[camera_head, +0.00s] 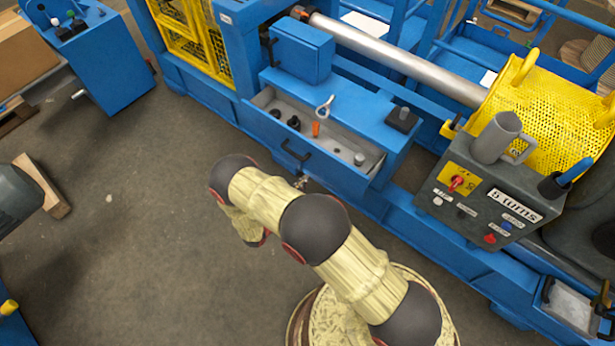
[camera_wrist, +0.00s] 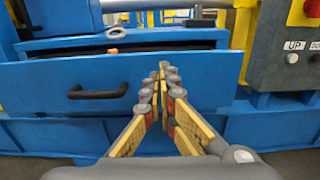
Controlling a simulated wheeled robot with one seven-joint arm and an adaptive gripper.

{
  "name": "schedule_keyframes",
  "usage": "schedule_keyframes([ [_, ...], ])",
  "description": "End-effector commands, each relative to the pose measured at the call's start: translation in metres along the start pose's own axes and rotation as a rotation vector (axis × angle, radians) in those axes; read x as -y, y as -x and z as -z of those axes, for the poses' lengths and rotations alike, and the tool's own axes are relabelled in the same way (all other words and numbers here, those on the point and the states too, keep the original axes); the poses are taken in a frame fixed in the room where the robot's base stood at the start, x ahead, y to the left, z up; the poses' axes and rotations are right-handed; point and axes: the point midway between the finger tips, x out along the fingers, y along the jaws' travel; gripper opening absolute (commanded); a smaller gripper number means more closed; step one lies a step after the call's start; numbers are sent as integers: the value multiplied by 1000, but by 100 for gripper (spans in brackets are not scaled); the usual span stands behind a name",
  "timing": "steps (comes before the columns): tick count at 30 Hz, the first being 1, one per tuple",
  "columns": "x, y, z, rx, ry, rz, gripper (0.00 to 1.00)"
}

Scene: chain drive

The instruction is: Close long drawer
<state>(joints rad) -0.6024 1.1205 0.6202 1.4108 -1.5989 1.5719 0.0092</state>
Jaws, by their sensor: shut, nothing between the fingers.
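The long drawer (camera_head: 340,170) is blue with a grey inside and stands pulled out of the blue machine frame. Its black handle (camera_head: 297,152) is on the front face. In the wrist view the drawer front (camera_wrist: 45,82) spans the left and middle, with the handle (camera_wrist: 97,91) left of my fingers. My gripper (camera_wrist: 163,72) is shut and empty, its fingertips pointing at the drawer front right of the handle. I cannot tell whether they touch it. In the head view only the tip of my gripper (camera_head: 300,181) shows past my arm, close to the front.
The open drawer holds dark knobs (camera_head: 293,122), an orange piece (camera_head: 316,129) and a round grey piece (camera_head: 359,158). A control box (camera_head: 480,200) with a grey mug (camera_head: 497,138) stands at right. A blue box (camera_head: 302,52) sits behind the drawer. Floor at left is largely clear.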

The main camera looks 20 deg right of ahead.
Motion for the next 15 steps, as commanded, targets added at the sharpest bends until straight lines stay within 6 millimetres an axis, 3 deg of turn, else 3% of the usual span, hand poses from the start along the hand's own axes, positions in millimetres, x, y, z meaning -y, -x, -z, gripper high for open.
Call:
schedule_keyframes([
  [15,2,-98,2,-1,-1,6,0],
])
